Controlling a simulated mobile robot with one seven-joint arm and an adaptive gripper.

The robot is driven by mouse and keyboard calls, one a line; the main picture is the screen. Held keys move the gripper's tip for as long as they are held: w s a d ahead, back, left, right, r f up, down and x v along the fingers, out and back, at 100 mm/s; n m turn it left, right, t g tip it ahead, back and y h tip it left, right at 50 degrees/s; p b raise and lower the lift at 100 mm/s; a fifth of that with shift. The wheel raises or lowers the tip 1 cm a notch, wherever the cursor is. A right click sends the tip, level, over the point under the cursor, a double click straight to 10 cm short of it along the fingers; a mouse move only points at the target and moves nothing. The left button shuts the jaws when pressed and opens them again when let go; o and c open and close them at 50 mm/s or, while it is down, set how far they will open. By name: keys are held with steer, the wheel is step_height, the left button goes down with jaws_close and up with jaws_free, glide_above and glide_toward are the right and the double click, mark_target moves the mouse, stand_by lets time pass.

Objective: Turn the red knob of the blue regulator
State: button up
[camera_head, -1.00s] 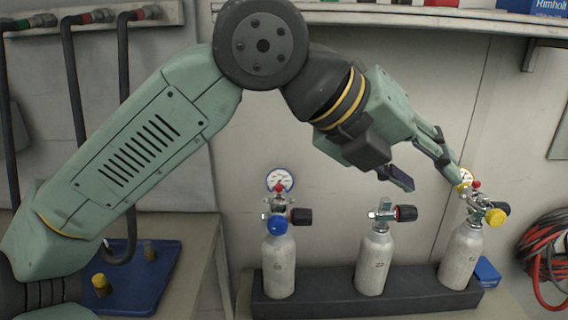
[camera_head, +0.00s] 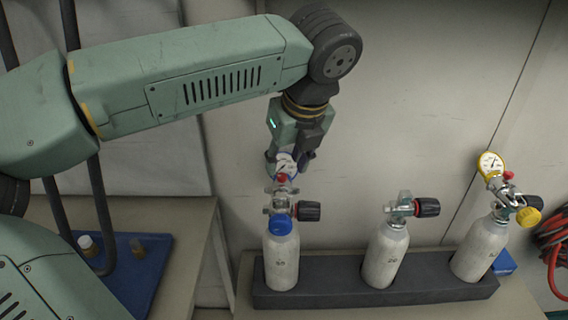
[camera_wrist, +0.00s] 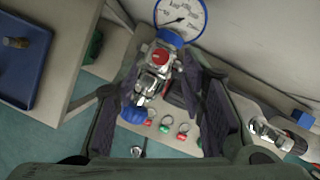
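The blue regulator (camera_head: 278,210) sits on the left cylinder, with a blue-rimmed gauge, a blue cap and a black handwheel. Its small red knob (camera_head: 282,178) shows just below my gripper (camera_head: 289,160); it is also in the wrist view (camera_wrist: 162,57). In the wrist view the gauge (camera_wrist: 181,17) is beyond the knob and the blue cap (camera_wrist: 133,115) nearer. My gripper (camera_wrist: 165,75) is open, its dark fingers apart on either side of the regulator. I cannot tell whether a finger touches the knob.
The left cylinder (camera_head: 282,260), middle cylinder (camera_head: 385,257) and right cylinder (camera_head: 473,250), with a yellow-gauged regulator (camera_head: 495,185), stand in a dark rack (camera_head: 335,291). A blue tray (camera_head: 140,280) is at left. Red hoses (camera_head: 553,245) hang at right.

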mark_target(282, 175)
steer(key=shift+x, duration=1.7)
jaws_close()
